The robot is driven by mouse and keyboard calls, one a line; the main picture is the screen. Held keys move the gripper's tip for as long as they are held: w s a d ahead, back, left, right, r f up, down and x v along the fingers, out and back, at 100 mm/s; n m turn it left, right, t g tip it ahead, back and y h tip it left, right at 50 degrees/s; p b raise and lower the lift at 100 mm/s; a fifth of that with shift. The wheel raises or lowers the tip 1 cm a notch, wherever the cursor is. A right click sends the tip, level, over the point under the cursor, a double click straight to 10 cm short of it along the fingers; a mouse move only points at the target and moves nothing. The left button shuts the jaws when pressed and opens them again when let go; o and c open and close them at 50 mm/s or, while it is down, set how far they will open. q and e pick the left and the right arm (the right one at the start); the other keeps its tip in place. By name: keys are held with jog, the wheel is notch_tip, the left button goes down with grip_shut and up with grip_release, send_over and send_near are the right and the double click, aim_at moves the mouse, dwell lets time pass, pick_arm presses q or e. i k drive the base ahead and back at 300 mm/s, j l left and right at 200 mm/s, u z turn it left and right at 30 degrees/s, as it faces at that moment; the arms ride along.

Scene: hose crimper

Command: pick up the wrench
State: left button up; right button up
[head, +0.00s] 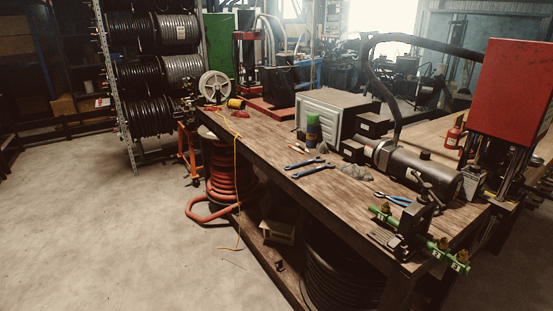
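Two blue wrenches lie flat on the wooden workbench (258,131), near the middle of its front edge. The farther wrench (304,163) lies just behind the nearer wrench (313,171). They lie close together and roughly parallel; I cannot tell whether they touch. Neither of my grippers is in view, and nothing is seen holding either wrench.
Blue-handled pliers (393,199), a grey rag (356,172) and a green can (313,131) are on the bench. A cylindrical machine (415,170) and a vise with a green bar (415,240) crowd its right end. The floor (120,235) at left is clear.

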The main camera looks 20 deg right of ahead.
aim_at(312, 171)
jog(key=i+z, duration=0.15)
jog(key=i, duration=0.35)
jog(key=i+j+z, duration=0.1)
jog(key=i, duration=0.45)
jog(key=i+j+z, duration=0.15)
jog(key=i, duration=0.35)
jog(key=i+j+z, duration=0.1)
jog(key=z, duration=0.4)
jog(key=i+j+z, duration=0.2)
jog(key=z, duration=0.3)
jog(key=i+j+z, duration=0.3)
jog(key=z, duration=0.2)
